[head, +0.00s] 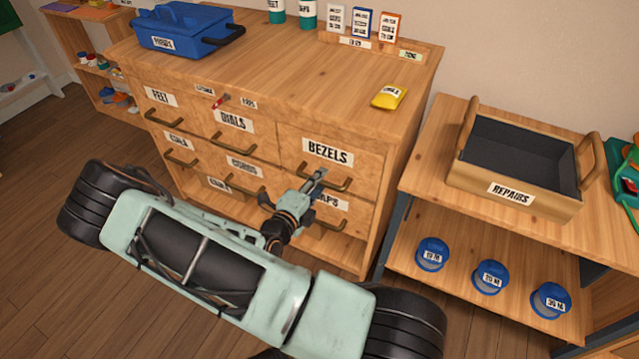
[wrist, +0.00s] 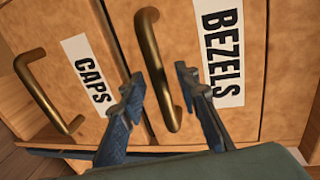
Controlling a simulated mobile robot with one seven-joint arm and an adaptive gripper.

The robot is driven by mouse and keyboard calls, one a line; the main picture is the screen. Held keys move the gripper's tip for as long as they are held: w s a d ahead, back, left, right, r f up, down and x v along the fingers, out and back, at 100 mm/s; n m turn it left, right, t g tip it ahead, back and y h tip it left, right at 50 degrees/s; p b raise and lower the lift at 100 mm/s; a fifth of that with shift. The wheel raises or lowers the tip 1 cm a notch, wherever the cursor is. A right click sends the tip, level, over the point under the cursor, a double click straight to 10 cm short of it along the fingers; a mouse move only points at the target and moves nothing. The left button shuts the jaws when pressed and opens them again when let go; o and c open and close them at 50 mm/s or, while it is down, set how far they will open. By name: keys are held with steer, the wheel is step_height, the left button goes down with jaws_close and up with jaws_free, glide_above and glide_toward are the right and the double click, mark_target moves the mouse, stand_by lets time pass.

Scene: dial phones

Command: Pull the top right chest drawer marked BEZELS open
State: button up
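The BEZELS drawer (head: 298,150) is at the top right of the wooden chest and looks shut, its front flush with its neighbours. Its white label (head: 328,152) sits above a curved brass handle (head: 340,187). In the wrist view the chest appears turned, with the BEZELS label (wrist: 221,50) at the right and the handle (wrist: 152,60) near the middle. My gripper (wrist: 160,76) is open, with one finger on each side of the handle. I cannot tell whether either finger touches it. In the head view my gripper (head: 318,176) is at the handle, partly covering it.
The CAPS drawer with its handle (wrist: 40,92) is directly below. A yellow labelled item (head: 388,97) and a blue tote (head: 185,28) stand on the chest top. A bench with a REPAIRS tray (head: 525,165) and blue round containers (head: 490,276) is close on the right.

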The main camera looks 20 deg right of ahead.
steer(key=shift+c, duration=0.6)
jaws_close()
steer(key=f+p+v, duration=0.2)
steer(key=f+v, duration=0.1)
steer(key=v, duration=1.1)
steer(key=a+f+p+v, duration=0.1)
steer(key=f+p+v, duration=0.2)
steer(key=v, duration=1.1)
steer(key=shift+s+a, duration=0.2)
steer(key=shift+s, duration=0.25)
steer(key=shift+o, duration=0.6)
jaws_free()
